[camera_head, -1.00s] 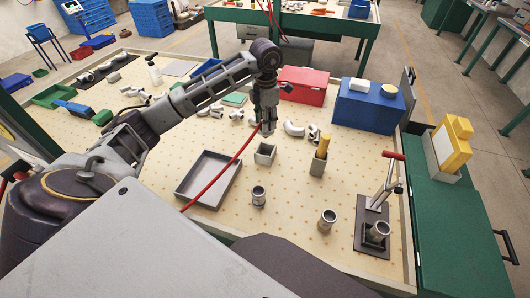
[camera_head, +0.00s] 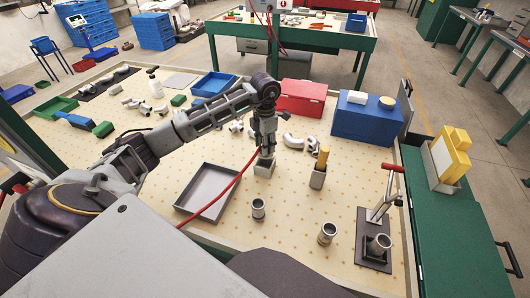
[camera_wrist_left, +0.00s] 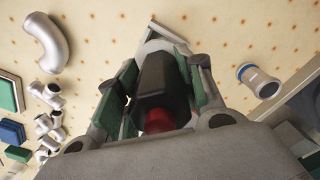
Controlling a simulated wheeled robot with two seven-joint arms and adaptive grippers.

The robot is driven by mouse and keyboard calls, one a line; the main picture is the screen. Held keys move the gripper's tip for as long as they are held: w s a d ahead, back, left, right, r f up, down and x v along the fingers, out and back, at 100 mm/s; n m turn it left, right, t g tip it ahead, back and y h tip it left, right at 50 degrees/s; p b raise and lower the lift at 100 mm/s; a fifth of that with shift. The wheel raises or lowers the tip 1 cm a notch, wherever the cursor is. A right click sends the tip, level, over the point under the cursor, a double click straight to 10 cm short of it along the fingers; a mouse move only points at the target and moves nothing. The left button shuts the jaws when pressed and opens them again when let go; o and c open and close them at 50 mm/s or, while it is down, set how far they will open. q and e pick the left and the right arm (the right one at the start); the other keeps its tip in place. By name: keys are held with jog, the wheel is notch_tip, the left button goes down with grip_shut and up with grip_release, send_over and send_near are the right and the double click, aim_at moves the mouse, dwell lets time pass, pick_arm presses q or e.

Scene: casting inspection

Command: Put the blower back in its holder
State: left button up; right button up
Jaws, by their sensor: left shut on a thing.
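My left gripper (camera_head: 265,147) is shut on the blower, directly above the small grey square holder (camera_head: 264,170) on the perforated table. In the left wrist view the dark blower body (camera_wrist_left: 161,82) with its red end sits between the green-padded fingers. Pale edges of the holder (camera_wrist_left: 166,32) show just beyond it. The blower's lower end is at the holder's mouth; how far it is inside is hidden. A red hose (camera_head: 232,183) runs from the gripper toward the lower left. My right gripper is not in view.
An empty grey tray (camera_head: 207,193) lies left of the holder. A second holder with a yellow-handled thing (camera_head: 320,167) stands to the right. Grey pipe fittings (camera_head: 293,141) lie behind. Two metal cylinders (camera_head: 258,209) and a red-handled clamp (camera_head: 380,215) stand in front and right.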

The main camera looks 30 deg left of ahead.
pick_arm(q)
jog(key=shift+f, duration=2.1)
jog(key=shift+f, duration=0.2)
jog(key=o, duration=1)
jog(key=r, duration=1.3)
jog(key=shift+s+r, duration=0.4)
